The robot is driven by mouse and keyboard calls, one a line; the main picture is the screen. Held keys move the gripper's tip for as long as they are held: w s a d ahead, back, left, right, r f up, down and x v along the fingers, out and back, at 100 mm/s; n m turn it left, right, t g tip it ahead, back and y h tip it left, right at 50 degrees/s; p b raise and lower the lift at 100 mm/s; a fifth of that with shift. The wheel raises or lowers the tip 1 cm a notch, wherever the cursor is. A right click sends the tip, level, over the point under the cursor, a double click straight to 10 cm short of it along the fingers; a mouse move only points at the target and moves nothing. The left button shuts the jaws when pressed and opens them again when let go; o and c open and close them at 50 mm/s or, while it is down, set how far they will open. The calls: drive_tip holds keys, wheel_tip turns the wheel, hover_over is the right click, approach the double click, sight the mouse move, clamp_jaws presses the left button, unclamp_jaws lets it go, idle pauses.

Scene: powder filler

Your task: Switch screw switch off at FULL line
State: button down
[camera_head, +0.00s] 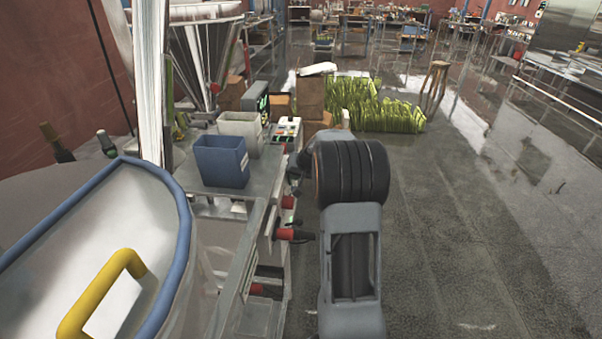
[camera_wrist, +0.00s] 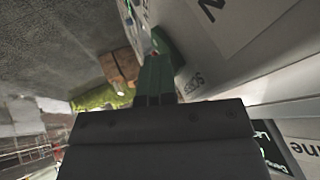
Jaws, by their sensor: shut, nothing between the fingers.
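In the wrist view my gripper (camera_wrist: 157,62) has its green fingers together with nothing between them. The fingertips are close to a pale panel (camera_wrist: 225,65) with dark lettering seen at an angle. A dark green part (camera_wrist: 166,42) shows just beyond the tips; I cannot tell whether they touch it. In the head view a control panel (camera_head: 286,130) with small coloured switches stands behind the bins. I cannot pick out the screw switch or its setting. In the head view my arm hides my gripper. No FULL line is readable.
A blue bin (camera_head: 221,160) and a grey bin (camera_head: 240,133) stand on the machine's metal shelf. A large hopper with a blue rim (camera_head: 185,225) and yellow handle (camera_head: 100,292) fills the lower left. Green bundles (camera_head: 375,105) lie beyond my arm. The floor on the right is open.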

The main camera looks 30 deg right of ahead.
drive_tip(key=shift+r+p, duration=0.4)
drive_tip(key=shift+r, duration=0.4)
drive_tip(key=d+b+v, duration=0.1)
drive_tip(key=b+v, duration=0.1)
drive_tip(key=v, duration=1)
drive_tip(key=shift+s+d+f+b, duration=0.2)
drive_tip(key=shift+d+b, duration=0.2)
